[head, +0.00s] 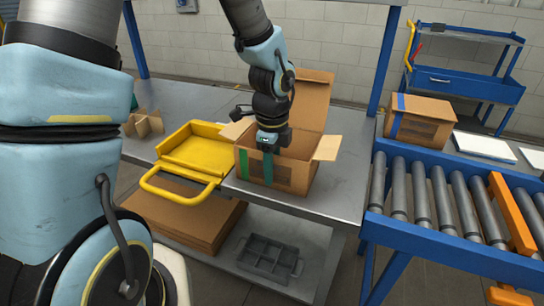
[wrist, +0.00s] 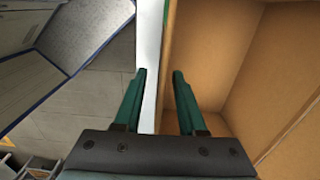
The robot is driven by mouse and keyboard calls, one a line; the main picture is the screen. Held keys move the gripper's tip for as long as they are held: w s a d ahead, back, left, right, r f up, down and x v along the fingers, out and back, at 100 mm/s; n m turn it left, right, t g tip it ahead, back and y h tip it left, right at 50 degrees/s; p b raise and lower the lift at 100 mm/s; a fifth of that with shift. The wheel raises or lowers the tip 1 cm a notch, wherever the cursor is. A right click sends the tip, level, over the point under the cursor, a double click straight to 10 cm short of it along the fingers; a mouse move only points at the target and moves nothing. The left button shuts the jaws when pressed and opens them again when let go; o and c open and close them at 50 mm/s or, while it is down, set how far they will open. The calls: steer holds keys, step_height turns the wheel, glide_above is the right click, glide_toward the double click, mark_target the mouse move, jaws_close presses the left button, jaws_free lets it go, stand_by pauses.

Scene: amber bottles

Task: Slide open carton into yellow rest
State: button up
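The open carton (head: 305,181) is a brown box on the grey workbench, with its flaps spread and a tall flap up at the back. Its inside also shows in the wrist view (wrist: 240,60). The yellow rest (head: 174,195) is a shallow yellow tray with a looped front handle, just left of the carton. My gripper (head: 268,165) points down at the carton's front wall. In the wrist view its two green fingers (wrist: 160,74) are apart, the right one on the carton's inner side, the left one outside. Contact with the wall cannot be told.
A roller conveyor (head: 400,228) with a blue frame stands right of the bench, with another carton (head: 420,121) behind it. A small cardboard divider (head: 143,123) lies at the bench's left. A grey tray (head: 268,258) and flat cardboard (head: 190,222) lie on the lower shelf.

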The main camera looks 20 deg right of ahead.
steer(key=shift+f, duration=0.2)
steer(key=shift+c, duration=0.3)
jaws_close()
stand_by(1.1)
